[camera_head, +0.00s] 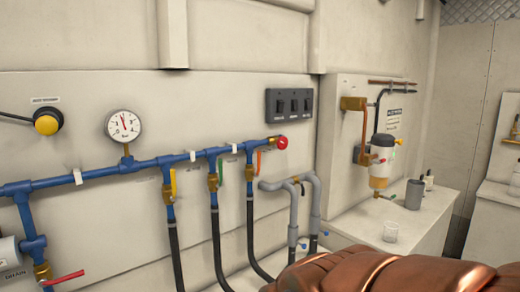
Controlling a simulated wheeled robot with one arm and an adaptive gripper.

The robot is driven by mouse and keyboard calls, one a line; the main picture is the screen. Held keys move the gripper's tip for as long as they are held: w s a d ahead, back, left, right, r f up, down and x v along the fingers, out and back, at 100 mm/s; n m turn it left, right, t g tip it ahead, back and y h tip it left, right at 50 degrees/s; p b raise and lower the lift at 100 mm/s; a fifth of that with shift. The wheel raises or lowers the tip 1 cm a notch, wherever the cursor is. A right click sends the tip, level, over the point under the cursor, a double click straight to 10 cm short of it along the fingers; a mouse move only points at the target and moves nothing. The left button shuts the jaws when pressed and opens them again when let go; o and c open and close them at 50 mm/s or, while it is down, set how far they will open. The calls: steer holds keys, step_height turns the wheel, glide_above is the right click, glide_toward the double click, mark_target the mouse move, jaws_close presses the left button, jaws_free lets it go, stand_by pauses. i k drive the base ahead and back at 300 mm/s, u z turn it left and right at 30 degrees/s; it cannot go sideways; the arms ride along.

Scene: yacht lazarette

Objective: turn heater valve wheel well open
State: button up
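A blue pipe (110,170) runs along the cream wall and ends at a small round red wheel or knob (281,143) on a brass fitting. Three drop valves hang from this pipe, with a yellow lever (173,183), a green lever (220,170) and an orange lever (258,162). Small labels beside them are too small to read, so I cannot tell which valve is the heater's. A red lever (64,277) sits on a brass valve at the lower left. My gripper is not in view.
A pressure gauge (123,126) stands above the pipe. A black switch panel (289,104) is on the wall. Grey bent pipes (311,203) rise below the red wheel. A glossy copper-coloured body (390,272) fills the lower right foreground.

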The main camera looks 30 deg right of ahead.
mark_target(282, 142)
steer(key=k, duration=0.5)
steer(key=z, duration=0.55)
steer(key=i, duration=0.9)
steer(key=u, duration=0.7)
